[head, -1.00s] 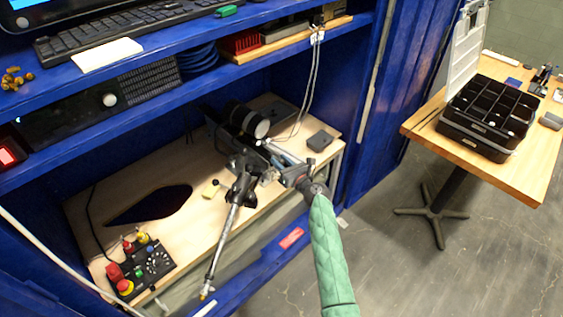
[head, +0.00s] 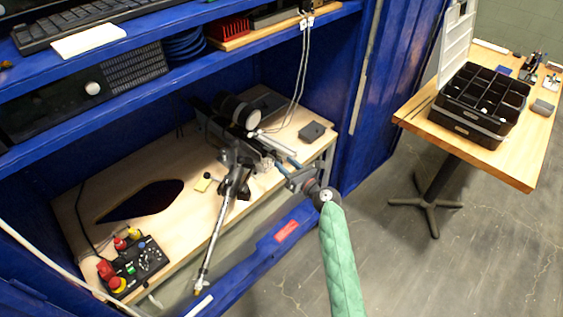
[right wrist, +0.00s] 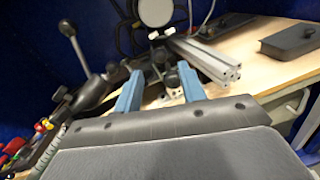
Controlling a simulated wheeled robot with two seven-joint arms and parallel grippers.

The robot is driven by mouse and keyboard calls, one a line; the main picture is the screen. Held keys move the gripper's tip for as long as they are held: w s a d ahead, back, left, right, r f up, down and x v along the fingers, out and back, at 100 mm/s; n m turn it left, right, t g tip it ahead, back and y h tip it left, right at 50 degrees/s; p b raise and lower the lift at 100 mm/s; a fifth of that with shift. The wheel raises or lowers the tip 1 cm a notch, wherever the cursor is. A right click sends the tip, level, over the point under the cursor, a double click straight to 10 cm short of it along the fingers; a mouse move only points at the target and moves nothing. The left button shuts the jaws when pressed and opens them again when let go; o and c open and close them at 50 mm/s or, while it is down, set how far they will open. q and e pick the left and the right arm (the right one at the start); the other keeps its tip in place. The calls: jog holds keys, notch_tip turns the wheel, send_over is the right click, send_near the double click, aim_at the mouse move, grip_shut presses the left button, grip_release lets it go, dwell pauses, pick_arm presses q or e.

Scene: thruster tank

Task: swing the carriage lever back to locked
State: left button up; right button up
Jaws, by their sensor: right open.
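My right gripper (head: 287,168) is open beside the dark carriage rig (head: 215,125) on the bench. Its two blue fingers (right wrist: 160,85) point at a dark bracket (right wrist: 172,76) with small fittings. Nothing is visibly held. An aluminium rail (right wrist: 207,60) lies just right of the fingers. A silver tube (head: 212,240) slants down from the rig over the bench's front edge. My left gripper is out of view.
A control box (head: 135,263) with red and yellow knobs sits at the bench's front left. A small black box (head: 312,131) stands right of the rig. The blue shelf (head: 170,70) overhangs the bench. A wooden table (head: 430,122) with an organiser stands at right.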

aim_at(268, 149)
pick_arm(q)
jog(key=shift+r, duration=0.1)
pick_arm(e)
jog(key=shift+s+d, duration=0.1)
